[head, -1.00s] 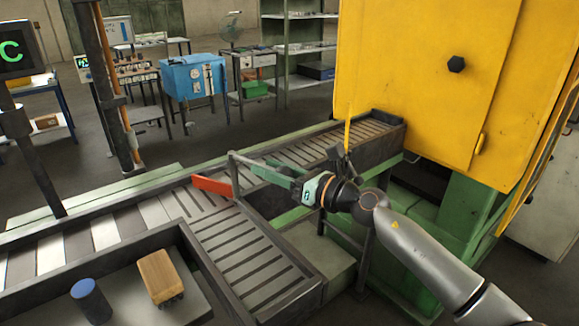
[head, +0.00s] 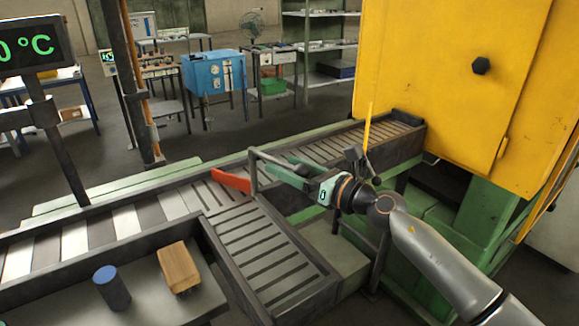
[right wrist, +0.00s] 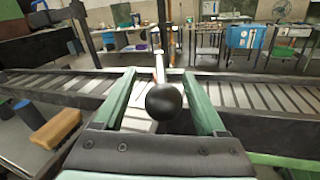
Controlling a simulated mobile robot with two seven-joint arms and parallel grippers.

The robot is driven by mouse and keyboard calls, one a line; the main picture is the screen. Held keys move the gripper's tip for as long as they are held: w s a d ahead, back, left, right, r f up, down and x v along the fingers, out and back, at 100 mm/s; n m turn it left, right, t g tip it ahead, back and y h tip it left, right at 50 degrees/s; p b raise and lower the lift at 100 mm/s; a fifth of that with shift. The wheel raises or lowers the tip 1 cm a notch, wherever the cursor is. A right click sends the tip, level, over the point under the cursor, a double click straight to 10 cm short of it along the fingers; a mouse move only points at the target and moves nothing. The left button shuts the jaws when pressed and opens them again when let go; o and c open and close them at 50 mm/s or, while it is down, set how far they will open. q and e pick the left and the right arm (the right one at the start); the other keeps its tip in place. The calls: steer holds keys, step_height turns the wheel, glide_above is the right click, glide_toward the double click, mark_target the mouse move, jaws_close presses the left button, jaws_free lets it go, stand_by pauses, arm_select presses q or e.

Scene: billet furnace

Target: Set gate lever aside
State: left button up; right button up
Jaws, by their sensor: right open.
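The gate lever (head: 253,172) is a grey bent bar standing over the roller conveyor, with a red-orange plate (head: 231,180) beside it. In the right wrist view its black ball knob (right wrist: 166,101) and pale rod lie between my green fingers. My right gripper (head: 277,170) is open at the lever, with its fingers on both sides of the rod. It also shows in the right wrist view (right wrist: 158,78). Whether a finger touches the lever I cannot tell. The knob is hidden in the head view. My left gripper is not in view.
The conveyor (head: 275,262) branches toward me. The yellow furnace housing (head: 440,80) stands at the right. A dark post (head: 127,90) rises at the left.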

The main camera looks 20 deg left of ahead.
steer(key=shift+d, duration=0.1)
steer(key=shift+s+d, duration=0.1)
steer(key=shift+d, duration=0.4)
steer(key=v, duration=1.1)
steer(key=shift+s, duration=0.2)
steer(key=shift+d, duration=0.1)
